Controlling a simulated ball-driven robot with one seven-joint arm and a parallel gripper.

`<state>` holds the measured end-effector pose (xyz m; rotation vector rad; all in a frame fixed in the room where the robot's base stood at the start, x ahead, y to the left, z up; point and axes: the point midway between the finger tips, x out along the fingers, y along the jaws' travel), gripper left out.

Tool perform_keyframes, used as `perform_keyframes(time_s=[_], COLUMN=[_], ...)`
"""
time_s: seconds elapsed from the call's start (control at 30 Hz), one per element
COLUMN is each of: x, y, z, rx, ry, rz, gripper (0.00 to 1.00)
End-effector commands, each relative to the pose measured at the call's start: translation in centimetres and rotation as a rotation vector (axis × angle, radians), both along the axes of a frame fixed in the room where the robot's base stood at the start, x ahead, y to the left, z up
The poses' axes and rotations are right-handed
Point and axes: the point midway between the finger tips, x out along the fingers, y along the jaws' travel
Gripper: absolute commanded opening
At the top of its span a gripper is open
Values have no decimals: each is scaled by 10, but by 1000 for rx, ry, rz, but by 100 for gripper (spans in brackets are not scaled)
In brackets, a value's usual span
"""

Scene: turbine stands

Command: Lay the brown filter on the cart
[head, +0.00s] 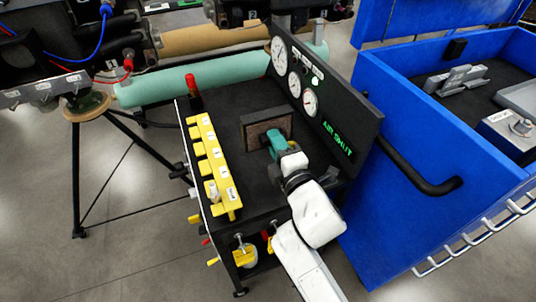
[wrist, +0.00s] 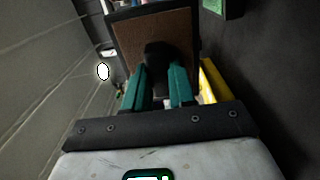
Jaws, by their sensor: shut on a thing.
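The brown filter (head: 257,130), a brown panel in a dark square frame, shows above the black top of the gauge stand in the head view, face towards me. It also fills the upper middle of the wrist view (wrist: 132,34). My gripper (head: 273,141) has its teal fingers shut on the dark knob at the middle of the filter's face, as the wrist view shows (wrist: 161,76). I cannot tell whether the filter's lower edge touches the stand. The blue cart (head: 377,115), with a black handle, stands at the right; its dark top holds grey parts.
The gauge stand (head: 270,190) has an upright dial panel (head: 325,92) right of the filter and a yellow rack (head: 211,165) at its left. A red lamp (head: 192,85) stands at its back left corner. A teal pipe (head: 200,78) runs behind. The cart's walls are raised.

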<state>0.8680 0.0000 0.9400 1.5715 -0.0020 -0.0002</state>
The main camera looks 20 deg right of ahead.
Motion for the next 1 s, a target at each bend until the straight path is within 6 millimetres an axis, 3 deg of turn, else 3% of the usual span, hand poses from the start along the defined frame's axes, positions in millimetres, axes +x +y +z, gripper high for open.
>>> perform_keyframes(time_s=[0.03,0.2,0.47,0.73,1.0], x=[8,29,41,46,46], y=[-1,0,0,0,0], z=[-17,-41,-53,-87,-88], rx=[-2,-1,-2,-2,0], ry=[0,-1,-1,1,0], rz=[-2,-1,-1,-1,0], gripper=[0,0,0,0,0])
